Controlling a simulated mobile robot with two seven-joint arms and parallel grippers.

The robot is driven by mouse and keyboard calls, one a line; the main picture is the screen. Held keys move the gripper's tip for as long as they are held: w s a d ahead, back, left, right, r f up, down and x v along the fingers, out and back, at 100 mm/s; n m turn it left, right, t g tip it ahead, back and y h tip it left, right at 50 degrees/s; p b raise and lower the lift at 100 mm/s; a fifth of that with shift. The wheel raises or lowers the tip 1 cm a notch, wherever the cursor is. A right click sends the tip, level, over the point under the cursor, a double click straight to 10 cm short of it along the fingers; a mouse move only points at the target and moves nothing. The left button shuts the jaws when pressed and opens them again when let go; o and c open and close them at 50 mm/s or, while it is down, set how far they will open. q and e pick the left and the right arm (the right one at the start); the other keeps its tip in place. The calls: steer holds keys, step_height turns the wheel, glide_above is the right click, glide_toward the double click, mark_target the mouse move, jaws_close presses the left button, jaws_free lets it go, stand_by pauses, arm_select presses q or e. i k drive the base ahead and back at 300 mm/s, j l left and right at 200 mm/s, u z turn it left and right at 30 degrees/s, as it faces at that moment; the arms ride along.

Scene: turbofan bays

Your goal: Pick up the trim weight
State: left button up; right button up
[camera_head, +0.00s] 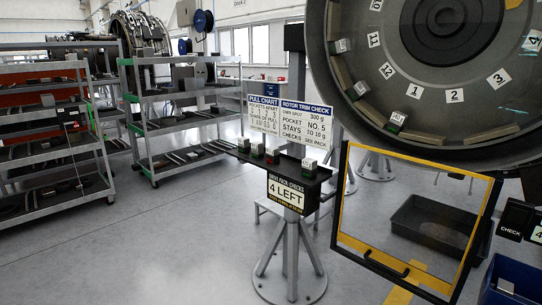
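Several small trim weights stand in a row on a dark tray (322,178) on a grey post stand near the middle of the view. The nearest weight (309,166) has a pale top and a dark greenish base. The others, such as one (272,156) with a reddish base, stand to its left. Similar small blocks sit in the rim of the large round rotor at the upper right, one at its left edge (342,46) and one near its bottom (396,119). Neither of my grippers is in view.
A yellow-and-black framed clear panel (345,200) stands right of the stand, before a black bin (405,222). A blue crate (513,275) is at lower right. Shelf carts (150,130) stand at left. A "4 LEFT" sign (287,196) hangs below the tray. The floor front left is clear.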

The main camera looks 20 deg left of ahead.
mark_target(273, 151)
steer(key=i+j+z, duration=0.1)
steer(key=i, duration=0.4)
steer(key=i+j, duration=0.25)
steer(key=i, duration=0.25)
steer(key=i+j+z, duration=0.15)
steer(key=i, duration=0.35)
